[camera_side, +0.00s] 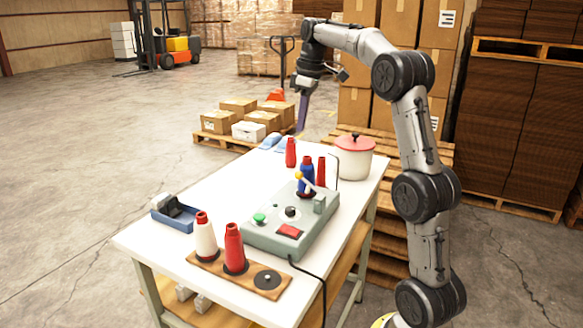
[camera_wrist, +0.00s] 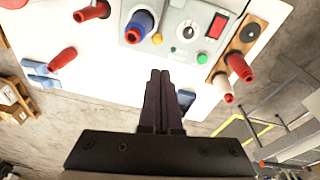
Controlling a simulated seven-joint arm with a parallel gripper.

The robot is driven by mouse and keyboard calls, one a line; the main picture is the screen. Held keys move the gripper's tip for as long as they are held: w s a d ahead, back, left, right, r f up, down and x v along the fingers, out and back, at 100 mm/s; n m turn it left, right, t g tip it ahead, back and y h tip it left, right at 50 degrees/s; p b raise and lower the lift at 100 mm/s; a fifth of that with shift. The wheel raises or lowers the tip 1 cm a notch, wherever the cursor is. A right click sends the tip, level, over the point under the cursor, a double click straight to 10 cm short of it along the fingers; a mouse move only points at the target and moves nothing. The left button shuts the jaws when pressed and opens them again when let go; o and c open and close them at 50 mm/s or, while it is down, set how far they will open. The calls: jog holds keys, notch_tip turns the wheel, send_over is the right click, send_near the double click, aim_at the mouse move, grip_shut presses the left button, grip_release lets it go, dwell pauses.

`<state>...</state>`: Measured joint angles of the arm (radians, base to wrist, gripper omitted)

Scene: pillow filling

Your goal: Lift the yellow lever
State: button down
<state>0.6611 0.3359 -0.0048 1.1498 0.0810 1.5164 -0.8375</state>
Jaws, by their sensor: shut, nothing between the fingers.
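The yellow lever shows its round yellow knob (camera_side: 299,175) on top of the grey-green machine (camera_side: 262,238), beside a blue spool (camera_side: 307,172). In the wrist view the yellow knob (camera_wrist: 157,39) is small, just right of the blue spool (camera_wrist: 139,26). My gripper (camera_side: 302,130) hangs above the far side of the table, fingers down, higher than the machine and apart from the lever. In the wrist view the fingers of my gripper (camera_wrist: 160,73) are together and empty. The knob is above the fingertips in that picture.
Red spools (camera_side: 291,152) and a white pot with a red lid (camera_side: 354,158) stand at the back of the white table. A wooden board (camera_side: 204,267) with a white and a red spool is in front. A blue tray (camera_side: 173,222) sits at the left edge.

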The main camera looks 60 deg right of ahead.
aim_at(309, 186)
jog(key=shift+g+y, duration=0.4)
jog(key=shift+g, duration=0.5)
jog(key=w+f, duration=0.2)
jog(key=f, duration=0.3)
jog(key=w+f, duration=0.3)
jog(key=f, duration=0.3)
jog(key=w+f, duration=0.2)
jog(key=f, duration=0.3)
jog(key=shift+w+d+f, duration=0.2)
jog(key=shift+w+f, duration=0.1)
jog(key=shift+s+d+r, duration=0.15)
jog(key=shift+s+r, duration=0.05)
jog(key=shift+s, duration=0.35)
jog(key=shift+s+d+r, duration=0.1)
jog(key=shift+s+r, duration=0.1)
jog(key=shift+s, duration=0.35)
jog(key=shift+s+d+r, duration=0.1)
jog(key=shift+s+r, duration=0.1)
jog(key=shift+s, duration=0.55)
jog(key=shift+s+r+t, duration=0.2)
jog(key=shift+r+t, duration=0.15)
jog(key=shift+t, duration=0.05)
jog(key=shift+s+r+t, duration=0.3)
jog(key=shift+r+t, duration=0.05)
jog(key=shift+t, duration=0.15)
